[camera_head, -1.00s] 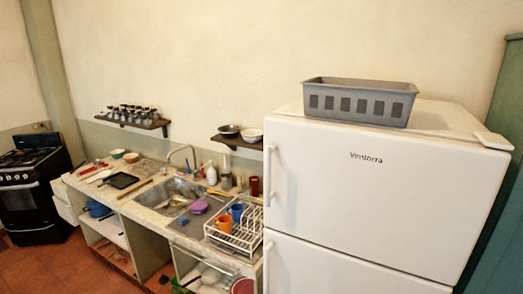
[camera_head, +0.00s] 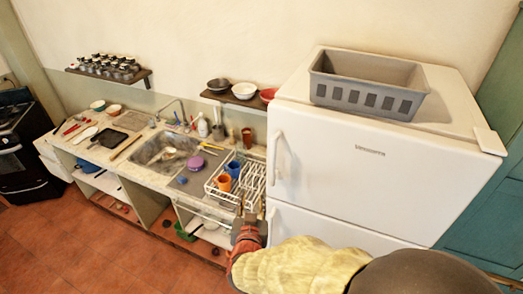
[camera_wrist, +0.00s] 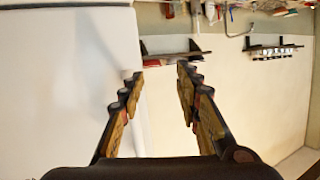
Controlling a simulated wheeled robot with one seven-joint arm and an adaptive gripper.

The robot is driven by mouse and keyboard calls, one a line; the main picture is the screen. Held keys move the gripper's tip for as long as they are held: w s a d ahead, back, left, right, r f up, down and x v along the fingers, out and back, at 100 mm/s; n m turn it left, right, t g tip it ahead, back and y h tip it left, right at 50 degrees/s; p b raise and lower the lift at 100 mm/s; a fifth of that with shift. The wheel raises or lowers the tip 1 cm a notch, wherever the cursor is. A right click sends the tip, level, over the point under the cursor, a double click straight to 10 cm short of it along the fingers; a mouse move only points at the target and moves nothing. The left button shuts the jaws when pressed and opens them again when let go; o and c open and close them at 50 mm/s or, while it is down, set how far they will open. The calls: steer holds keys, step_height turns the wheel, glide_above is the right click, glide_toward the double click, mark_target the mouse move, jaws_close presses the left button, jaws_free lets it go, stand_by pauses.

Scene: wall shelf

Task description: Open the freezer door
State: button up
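The white fridge-freezer stands at the right in the head view. Its upper door (camera_head: 350,165) is shut and has a white vertical handle (camera_head: 276,157) on its left edge. The lower door (camera_head: 310,228) also looks shut, and my arm partly covers it. My gripper (camera_head: 246,213) is below and left of the upper handle, in front of the dish rack. In the wrist view, my gripper (camera_wrist: 158,88) is open, with nothing between its fingers. A white fridge surface (camera_wrist: 65,75) fills the left side there, beside the left finger.
A grey basket (camera_head: 368,85) sits on top of the fridge. The counter left of it holds a sink (camera_head: 165,150) and a dish rack (camera_head: 245,190) with cups. A small wall shelf (camera_head: 235,98) holds bowls. A teal cabinet (camera_head: 490,190) stands at right. The left floor is clear.

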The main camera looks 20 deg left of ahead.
mark_target(272, 163)
steer(key=w+d+r+m+t+h, duration=0.1)
steer(key=w+d+r+t+h, duration=0.2)
steer(key=r, duration=0.6)
steer(key=shift+t+y, duration=0.3)
steer(key=shift+t, duration=0.3)
steer(key=w+p, duration=0.2)
steer(key=w, duration=0.5)
steer(key=shift+w+f, duration=0.15)
steer(key=shift+w, duration=0.25)
steer(key=shift+c, duration=0.8)
jaws_close()
